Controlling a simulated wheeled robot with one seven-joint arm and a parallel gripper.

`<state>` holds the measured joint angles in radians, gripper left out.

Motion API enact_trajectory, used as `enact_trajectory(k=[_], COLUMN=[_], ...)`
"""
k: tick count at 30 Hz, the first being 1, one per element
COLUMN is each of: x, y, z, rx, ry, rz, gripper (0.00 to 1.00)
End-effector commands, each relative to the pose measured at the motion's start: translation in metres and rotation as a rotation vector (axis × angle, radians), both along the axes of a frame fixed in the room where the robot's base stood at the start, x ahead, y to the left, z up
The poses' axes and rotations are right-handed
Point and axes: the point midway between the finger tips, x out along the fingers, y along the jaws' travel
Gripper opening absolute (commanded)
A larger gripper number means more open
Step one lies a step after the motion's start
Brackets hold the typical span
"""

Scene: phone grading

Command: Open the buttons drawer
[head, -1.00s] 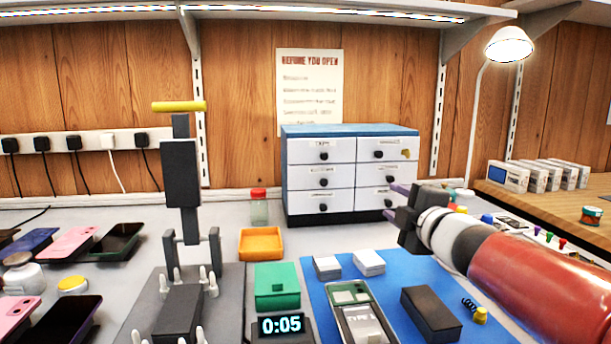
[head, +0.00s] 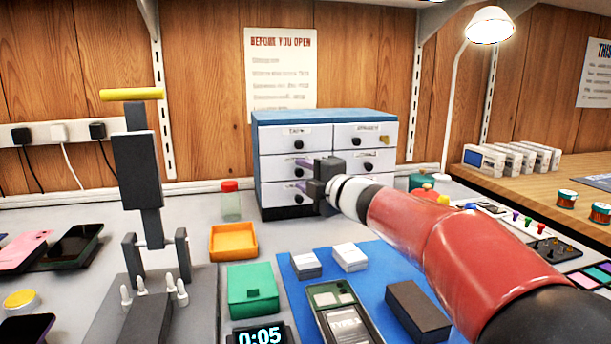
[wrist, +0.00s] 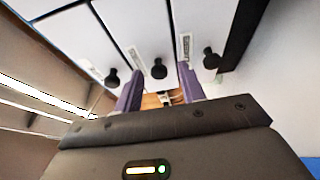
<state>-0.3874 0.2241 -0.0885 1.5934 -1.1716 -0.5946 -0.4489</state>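The drawer cabinet (head: 325,116) has a blue top, white fronts and a black base; all its drawers look shut. It has two columns of three drawers with dark knobs. The labels are too small to read surely, so I cannot tell which is the buttons drawer. My gripper (head: 302,173) is in front of the left column, near the middle-left and bottom-left drawers. In the wrist view, its two purple fingers (wrist: 160,88) are apart and empty. The middle knob (wrist: 159,68) appears in line between them; the other two knobs lie outside. Contact is not visible.
An orange tray (head: 233,241), a red-capped bottle (head: 231,203) and a dark press (head: 140,170) stand left of my arm. A blue mat (head: 295,268) with phone parts and boxes lies below it. A yellow piece (head: 384,140) is on the top-right drawer.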

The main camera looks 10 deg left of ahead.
Motion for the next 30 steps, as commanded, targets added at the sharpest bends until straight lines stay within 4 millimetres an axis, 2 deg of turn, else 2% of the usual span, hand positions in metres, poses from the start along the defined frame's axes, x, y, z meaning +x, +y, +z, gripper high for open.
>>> enact_trajectory(k=[6, 15, 24, 26, 30], x=[0.000, 0.000, -0.004, -0.011, -0.042], y=[0.000, 0.000, -0.003, -0.007, -0.021], z=[0.000, 0.000, 0.000, 0.000, 0.000], rx=[0.001, 0.000, 0.001, 0.001, 0.003], ry=[-0.001, 0.000, -0.001, -0.001, -0.003], rz=[-0.001, -0.001, -0.001, -0.002, -0.002], gripper=[0.39, 0.00, 0.00, 0.00, 0.00])
